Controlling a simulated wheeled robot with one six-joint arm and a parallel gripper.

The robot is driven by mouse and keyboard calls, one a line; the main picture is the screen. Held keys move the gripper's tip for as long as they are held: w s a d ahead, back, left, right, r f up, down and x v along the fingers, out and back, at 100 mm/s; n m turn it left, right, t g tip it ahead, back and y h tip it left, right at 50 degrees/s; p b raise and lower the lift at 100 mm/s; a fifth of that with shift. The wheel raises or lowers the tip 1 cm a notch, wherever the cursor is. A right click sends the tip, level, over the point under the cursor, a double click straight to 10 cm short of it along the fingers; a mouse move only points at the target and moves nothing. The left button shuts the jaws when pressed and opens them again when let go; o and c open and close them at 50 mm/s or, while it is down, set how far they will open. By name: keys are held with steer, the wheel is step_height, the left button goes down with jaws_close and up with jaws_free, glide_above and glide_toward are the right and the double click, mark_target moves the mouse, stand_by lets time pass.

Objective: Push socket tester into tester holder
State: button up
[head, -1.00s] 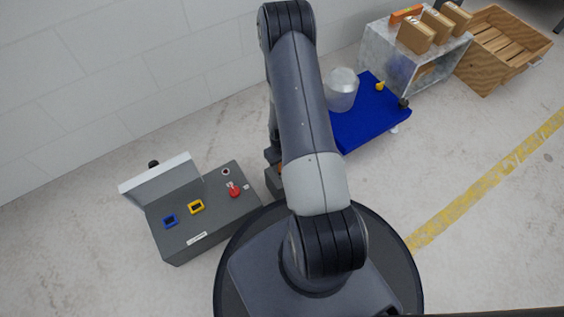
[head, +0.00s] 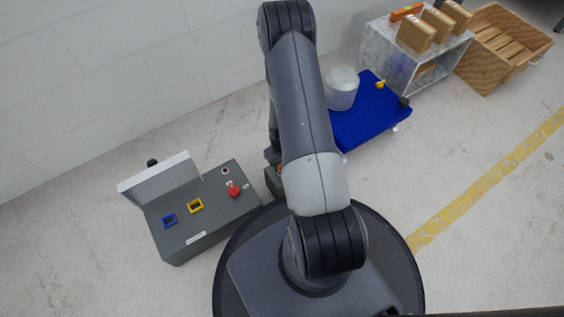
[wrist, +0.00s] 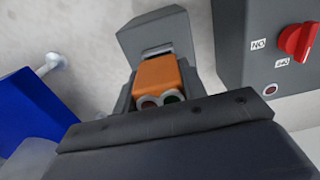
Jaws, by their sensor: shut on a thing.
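The socket tester (wrist: 158,73) is an orange block with two round dark ends facing the wrist camera. My gripper (wrist: 158,88) is shut on it, with dark fingers along its left and right sides. The tester holder (wrist: 150,35) appears as a grey box just beyond the tester, with a light-edged slot facing it. The tester's far end is at or very near this slot; I cannot tell how far in it sits. In the head view my arm hides most of the tester and gripper, and the holder (head: 272,184) shows only partly.
A grey control console (head: 212,222) with a red knob (head: 234,189) stands just left of the holder. A blue cart (head: 372,115) with a clear bucket (head: 341,88) is at right. Behind are a metal box (head: 405,68) and a wooden crate (head: 497,50).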

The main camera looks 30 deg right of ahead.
steer(key=shift+f+b, duration=0.6)
steer(key=shift+f, duration=0.15)
steer(key=o, duration=1.4)
steer(key=shift+c, duration=0.2)
steer(key=shift+r, duration=0.15)
steer(key=shift+r+p, duration=1.9)
steer(key=shift+r, duration=1)
steer(key=shift+r, duration=0.15)
step_height(320, 180, up, 10)
steer(key=p, duration=0.4)
steer(key=shift+r, duration=0.25)
steer(key=shift+f, duration=0.1)
